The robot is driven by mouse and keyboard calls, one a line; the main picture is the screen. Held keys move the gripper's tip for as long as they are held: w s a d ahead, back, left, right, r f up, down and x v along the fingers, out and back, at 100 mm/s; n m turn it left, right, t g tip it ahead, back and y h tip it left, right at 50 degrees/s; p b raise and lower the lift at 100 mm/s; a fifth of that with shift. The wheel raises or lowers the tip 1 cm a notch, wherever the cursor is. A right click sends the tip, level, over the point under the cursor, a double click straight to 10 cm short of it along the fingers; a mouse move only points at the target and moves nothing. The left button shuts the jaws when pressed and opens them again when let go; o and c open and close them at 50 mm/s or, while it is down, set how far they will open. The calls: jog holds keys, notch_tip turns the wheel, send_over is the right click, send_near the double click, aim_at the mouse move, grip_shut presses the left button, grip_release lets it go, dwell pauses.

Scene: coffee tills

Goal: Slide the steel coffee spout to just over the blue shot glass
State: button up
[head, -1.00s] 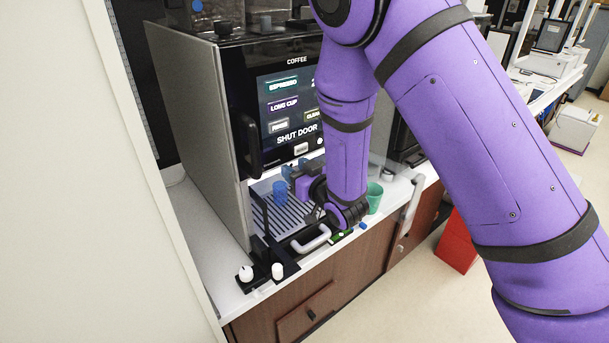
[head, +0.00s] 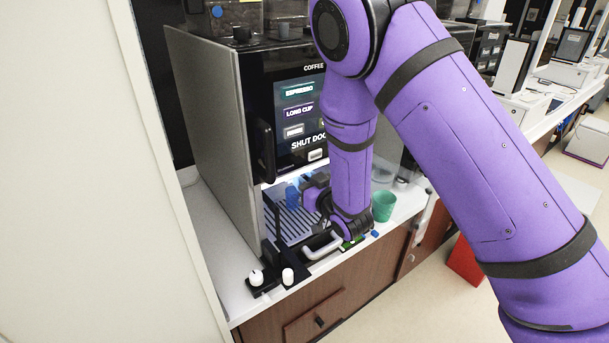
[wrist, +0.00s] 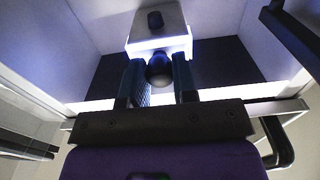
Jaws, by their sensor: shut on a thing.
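In the wrist view, my gripper (wrist: 160,82) is closed around a dark round knob (wrist: 160,67) on the front of the pale steel coffee spout (wrist: 158,34). In the head view, my gripper (head: 306,181) reaches into the coffee machine's bay from the right, beneath the screen. The blue shot glass (head: 291,198) stands on the slatted drip tray (head: 282,226), close to my fingers and partly overlapped by them. The spout is hidden in the head view by the machine front and my arm. The glass cannot be made out in the wrist view.
A green cup (head: 383,206) stands on the counter right of my wrist. A pale looped handle (head: 322,248) and white knobs (head: 256,277) stick out in front, low down.

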jog(key=shift+f, duration=1.4)
jog(key=o, duration=0.9)
jog(key=shift+r, duration=0.1)
jog(key=shift+o, duration=0.2)
jog(key=shift+s, duration=0.1)
